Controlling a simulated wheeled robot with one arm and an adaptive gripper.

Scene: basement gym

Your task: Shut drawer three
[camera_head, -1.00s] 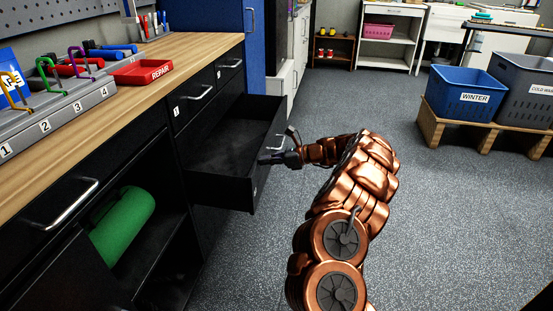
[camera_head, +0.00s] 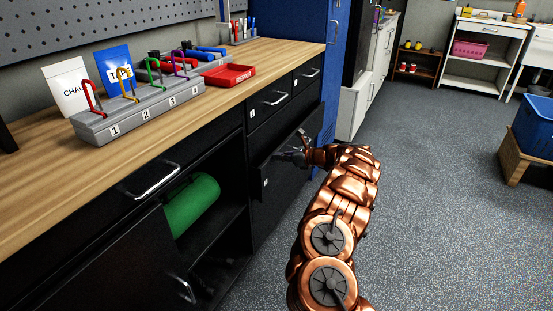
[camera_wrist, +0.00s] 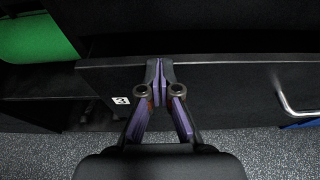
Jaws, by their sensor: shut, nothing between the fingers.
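Drawer three (camera_head: 262,171) is a black drawer in the workbench, below another drawer. It stands a little way out from the cabinet, with a dark gap above its front. In the wrist view its front (camera_wrist: 230,95) spans the picture, with a white "3" label (camera_wrist: 121,100) at left and a metal handle (camera_wrist: 298,108) at right. My gripper (camera_head: 278,155) is shut and empty at the drawer front. In the wrist view its fingertips (camera_wrist: 160,62) overlap the front's top edge, right of the label; I cannot tell whether they touch.
An open cabinet bay with a green roll (camera_head: 192,205) is left of the drawer. The wooden worktop (camera_head: 225,95) above holds a numbered rack (camera_head: 140,112) and a red tray (camera_head: 230,75). A blue cabinet (camera_head: 322,75) stands beyond.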

